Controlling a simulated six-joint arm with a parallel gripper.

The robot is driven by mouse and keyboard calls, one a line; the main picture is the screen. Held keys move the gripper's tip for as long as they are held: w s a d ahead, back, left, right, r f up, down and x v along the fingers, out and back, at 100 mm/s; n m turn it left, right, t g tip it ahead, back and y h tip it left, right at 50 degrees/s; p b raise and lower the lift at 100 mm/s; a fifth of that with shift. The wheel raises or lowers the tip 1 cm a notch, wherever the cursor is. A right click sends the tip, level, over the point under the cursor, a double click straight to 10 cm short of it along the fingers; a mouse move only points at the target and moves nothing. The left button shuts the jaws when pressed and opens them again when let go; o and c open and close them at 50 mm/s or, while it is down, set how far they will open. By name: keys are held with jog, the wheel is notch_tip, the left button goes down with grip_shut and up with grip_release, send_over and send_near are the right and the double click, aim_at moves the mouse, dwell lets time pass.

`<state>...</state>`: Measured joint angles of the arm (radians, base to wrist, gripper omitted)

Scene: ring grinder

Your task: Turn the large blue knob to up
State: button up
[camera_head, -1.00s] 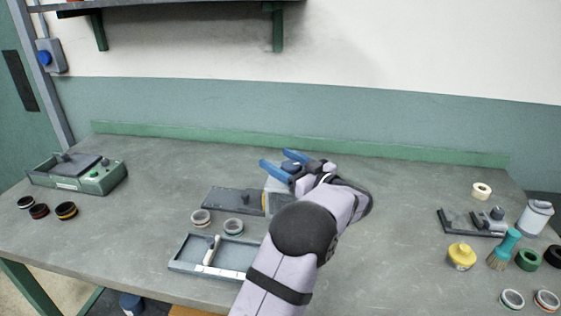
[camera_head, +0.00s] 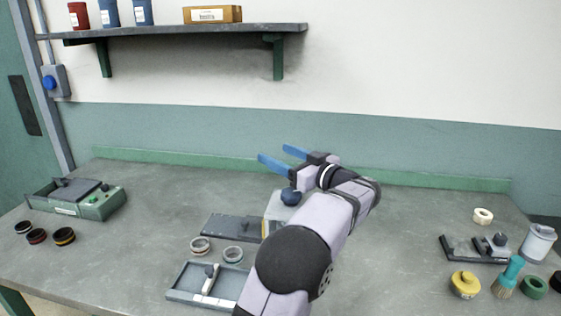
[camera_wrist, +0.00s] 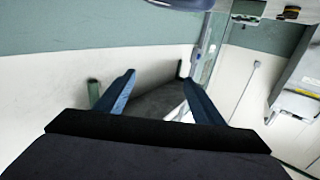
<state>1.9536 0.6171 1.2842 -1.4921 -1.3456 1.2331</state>
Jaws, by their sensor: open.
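A blue round knob (camera_head: 49,83) sits on a grey box on the wall at the far left in the head view. I cannot read which way it is turned. A dark blue round knob (camera_head: 291,197) sits on the pale machine on the bench, just below my gripper in the picture. My gripper (camera_head: 272,152) is raised above the bench with its two blue fingers apart, pointing left. It is open and empty, well to the right of the wall box. In the wrist view the open fingers (camera_wrist: 160,76) have nothing between them.
The green-edged machine (camera_head: 85,198) stands at the bench's left, with several dark rings in front. A grey tray (camera_head: 185,297) and two pale rings lie near the middle. A shelf (camera_head: 190,31) with cans and a box hangs above. The back left of the bench is clear.

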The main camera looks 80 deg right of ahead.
aim_at(290, 197)
jog(key=a+f+m+g+h+p, duration=0.1)
jog(key=f+m+g+h+p, duration=0.1)
jog(key=m+g, duration=0.1)
jog(key=s+a+f+m+g+h+p, duration=0.1)
jog(key=a+f+m+g+h+p, duration=0.1)
jog(key=g, duration=0.4)
jog(key=a+f+m+g+h+p, duration=0.2)
jog(key=m+g+h+p, duration=0.1)
jog(key=m+g+h, duration=0.1)
jog(key=shift+s+f+m+p, duration=0.25)
jog(key=shift+m+p, duration=0.1)
jog(key=shift+m, duration=0.15)
jog(key=f, duration=0.1)
jog(key=s+f+g, duration=0.1)
jog(key=f, duration=0.1)
jog(key=shift+s+a+m+g+y+b, duration=0.3)
jog(key=shift+s+m+b, duration=0.1)
jog(key=shift+d, duration=0.4)
jog(key=shift+d+p, duration=1.25)
jog(key=shift+d, duration=2)
jog(key=shift+c, duration=0.6)
